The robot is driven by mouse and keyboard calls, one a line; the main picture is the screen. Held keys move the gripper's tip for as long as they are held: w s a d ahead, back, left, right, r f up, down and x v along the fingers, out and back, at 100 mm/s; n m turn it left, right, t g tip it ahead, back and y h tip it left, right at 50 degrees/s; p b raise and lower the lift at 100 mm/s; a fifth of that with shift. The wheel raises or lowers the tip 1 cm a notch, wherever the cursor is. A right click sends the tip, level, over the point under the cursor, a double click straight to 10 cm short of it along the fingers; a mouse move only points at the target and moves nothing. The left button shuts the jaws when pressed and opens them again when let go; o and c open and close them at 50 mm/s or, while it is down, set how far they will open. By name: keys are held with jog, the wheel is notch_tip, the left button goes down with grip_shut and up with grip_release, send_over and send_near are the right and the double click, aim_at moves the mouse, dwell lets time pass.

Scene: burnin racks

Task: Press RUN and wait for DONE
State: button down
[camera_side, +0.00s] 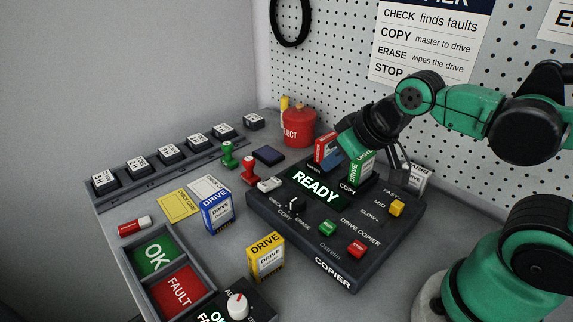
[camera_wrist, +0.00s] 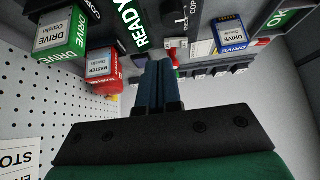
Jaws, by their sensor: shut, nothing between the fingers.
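The drive copier (camera_side: 290,228) is a dark box on the bench, and its display (camera_side: 316,187) reads READY. On its front are a green button (camera_side: 327,229), its label too small to read surely, and a red button (camera_side: 357,249). A red master drive (camera_side: 325,148) and a green drive (camera_side: 361,166) stand upright in its back slots; both show in the wrist view, the red one (camera_wrist: 103,70) beside the green one (camera_wrist: 60,35). My gripper (camera_wrist: 155,64) is shut and empty. In the side view it is above the copier's back; its fingertips are largely hidden there.
A mode knob (camera_side: 294,205) and yellow slider (camera_side: 397,208) are on the copier. Blue (camera_side: 217,211) and yellow (camera_side: 265,256) drives stand left of it. An OK/FAULT tray (camera_side: 190,251) and a red reject bin (camera_side: 299,128) are nearby. A pegboard wall stands behind.

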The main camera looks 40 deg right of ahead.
aim_at(329, 230)
jog(key=shift+s+a+f+n+g+h, duration=0.3)
jog(key=shift+s+a+f+g+h, duration=0.25)
jog(key=shift+s+a+g+h, duration=0.3)
jog(key=r+h, duration=0.1)
jog(key=a+m+h, duration=0.1)
jog(key=h, duration=0.1)
jog(key=s+r+h, duration=0.1)
jog(key=h, duration=0.1)
jog(key=shift+s+a+r+t, duration=0.1)
jog(key=shift+a+r+t, duration=0.1)
jog(key=shift+r+t, duration=0.15)
jog(key=shift+f, duration=0.1)
jog(key=shift+f, duration=4.3)
jog(key=shift+r, duration=0.1)
